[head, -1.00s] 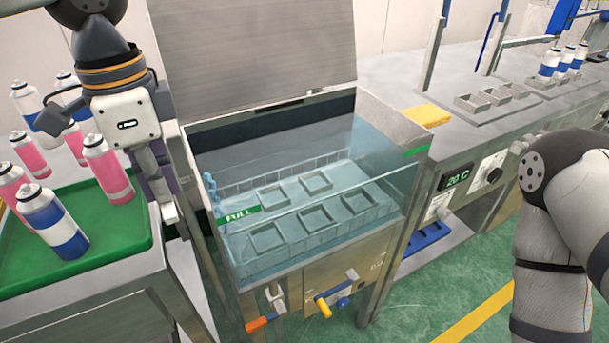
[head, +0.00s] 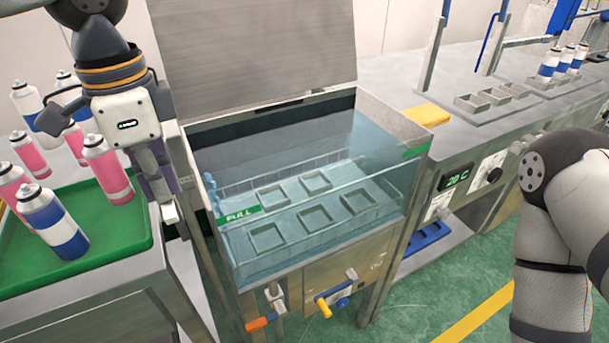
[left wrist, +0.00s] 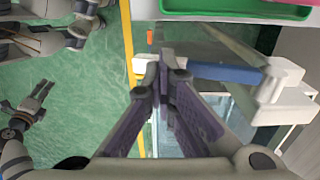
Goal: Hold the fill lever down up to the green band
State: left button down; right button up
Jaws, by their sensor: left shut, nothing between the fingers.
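The water bath (head: 330,270) stands in the middle of the head view, with a green FULL band (head: 243,215) on its glass front. My left gripper (head: 170,200) is pointing down at the bath's left side. In the left wrist view its fingers (left wrist: 163,72) are shut and empty. They meet at the left end of a blue lever (left wrist: 225,73) with white end blocks, seemingly touching it. In the head view my gripper and arm hide most of this lever. My right gripper (left wrist: 35,105) seems to show small at the left wrist view's edge; its jaws are unclear.
A green tray (head: 110,262) with pink and blue-white cans stands at the left. The bath's raised lid (head: 255,50) is behind it. An orange handle (head: 257,323) and a yellow handle (head: 323,307) stick out below the bath. A temperature display (head: 457,179) is at the right.

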pick_arm(q)
jog(key=shift+r, duration=0.1)
dwell(0.6)
jog(key=shift+s+r, duration=0.1)
jog(key=shift+r, duration=0.5)
jog(key=shift+d+r, duration=0.1)
jog(key=shift+r, duration=0.2)
dwell(3.2)
notch_tip(320, 180, up, 9)
dwell(0.5)
